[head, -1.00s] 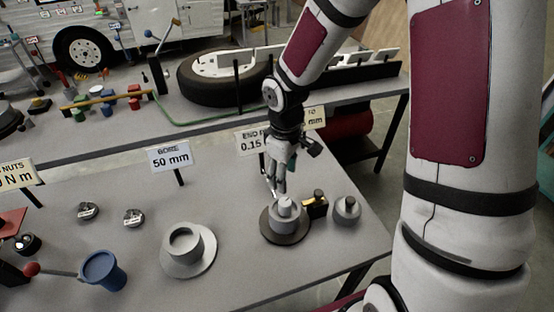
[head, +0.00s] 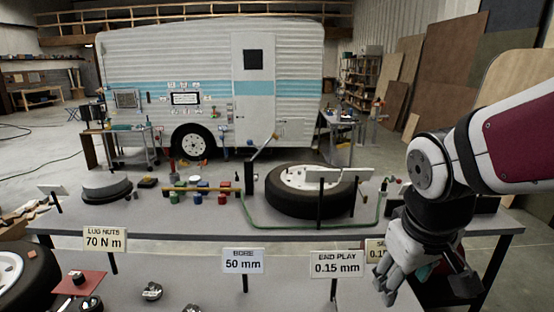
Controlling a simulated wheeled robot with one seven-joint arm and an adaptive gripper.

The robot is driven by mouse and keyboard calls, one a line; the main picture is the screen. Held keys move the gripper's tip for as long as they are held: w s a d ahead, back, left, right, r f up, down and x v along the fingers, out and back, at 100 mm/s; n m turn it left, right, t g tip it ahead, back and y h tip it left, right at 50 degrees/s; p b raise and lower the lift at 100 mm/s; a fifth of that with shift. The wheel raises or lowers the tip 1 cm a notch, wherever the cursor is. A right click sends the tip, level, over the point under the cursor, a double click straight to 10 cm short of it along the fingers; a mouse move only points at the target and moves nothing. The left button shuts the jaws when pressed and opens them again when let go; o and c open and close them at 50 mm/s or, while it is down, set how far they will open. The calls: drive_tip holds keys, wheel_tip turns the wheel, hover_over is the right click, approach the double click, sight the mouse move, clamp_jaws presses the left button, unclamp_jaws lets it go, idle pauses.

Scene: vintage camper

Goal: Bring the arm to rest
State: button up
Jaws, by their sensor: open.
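My gripper (head: 387,291) hangs at the lower right of the head view, fingers pointing down, at the end of my bent arm. Its fingers look apart and nothing shows between them. It is to the right of the END PLAY 0.15 mm sign (head: 337,263) and partly hides another sign (head: 374,250) behind it. What lies directly below the fingers is cut off by the picture's lower edge.
The near grey bench (head: 200,290) carries a BORE 50 mm sign (head: 243,261), a LUG NUTS 70 N m sign (head: 105,240) and small metal parts (head: 152,291). A tire (head: 305,191) lies on the bench behind.

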drive_tip(key=s+a+r+m+t+y, duration=0.1)
drive_tip(key=s+r+m+t, duration=0.1)
drive_tip(key=s+r, duration=0.4)
drive_tip(key=s+m, duration=0.1)
drive_tip(key=s, duration=0.2)
drive_tip(key=shift+s+a, duration=0.15)
drive_tip(key=shift+r, duration=0.1)
idle(1.3)
